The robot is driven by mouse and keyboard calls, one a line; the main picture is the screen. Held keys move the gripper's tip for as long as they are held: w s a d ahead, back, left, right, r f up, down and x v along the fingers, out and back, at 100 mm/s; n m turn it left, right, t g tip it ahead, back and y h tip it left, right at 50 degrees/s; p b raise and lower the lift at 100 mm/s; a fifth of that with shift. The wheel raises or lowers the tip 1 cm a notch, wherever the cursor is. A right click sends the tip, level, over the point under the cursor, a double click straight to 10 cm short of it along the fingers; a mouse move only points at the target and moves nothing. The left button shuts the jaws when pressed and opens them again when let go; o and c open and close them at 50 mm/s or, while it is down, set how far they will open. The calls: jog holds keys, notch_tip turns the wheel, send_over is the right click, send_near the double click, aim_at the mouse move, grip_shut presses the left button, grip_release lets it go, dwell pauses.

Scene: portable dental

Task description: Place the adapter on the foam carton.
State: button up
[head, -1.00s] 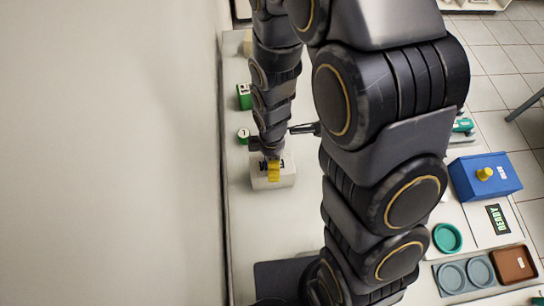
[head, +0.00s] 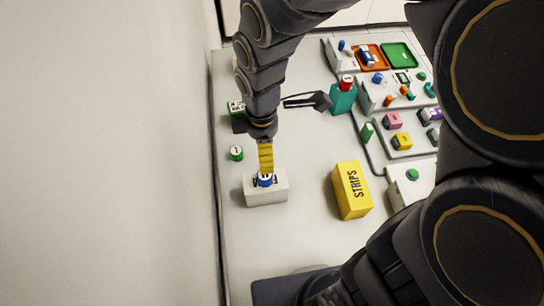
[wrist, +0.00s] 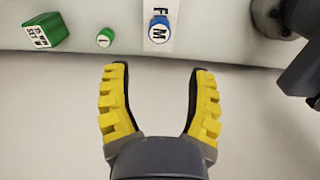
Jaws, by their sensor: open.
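The foam carton, a white box (head: 262,197) with dark lettering, stands on the light counter in the head view. Its lettered top (wrist: 160,9) also shows in the wrist view. A short blue round adapter (head: 265,181) appears to rest upright on the carton's top. In the wrist view the adapter (wrist: 159,30) shows a white face marked M and covers part of the lettering. My gripper (head: 266,171), with yellow fingers, is just above the adapter in the head view. In the wrist view my gripper (wrist: 159,69) is open and empty, with the adapter beyond its fingertips.
A green round piece (head: 236,153) marked L and a green box (head: 236,107) stand near the wall side. A yellow STRIPS box (head: 352,190) stands to the right of the carton. A teal block (head: 343,98) stands farther back. The counter before the carton is clear.

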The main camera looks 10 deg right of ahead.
jog(key=s+d+r+m+g, duration=0.1)
jog(key=s+d+r+m, duration=0.2)
jog(key=s+m, duration=0.4)
jog(key=s+d+r+m, duration=0.3)
jog(key=s+r+m, duration=0.3)
jog(key=s+m, duration=0.2)
jog(key=m, duration=0.2)
jog(key=shift+s+d+r+m+g, duration=0.2)
jog(key=shift+d+r+m+g, duration=0.1)
jog(key=shift+m+g, duration=0.1)
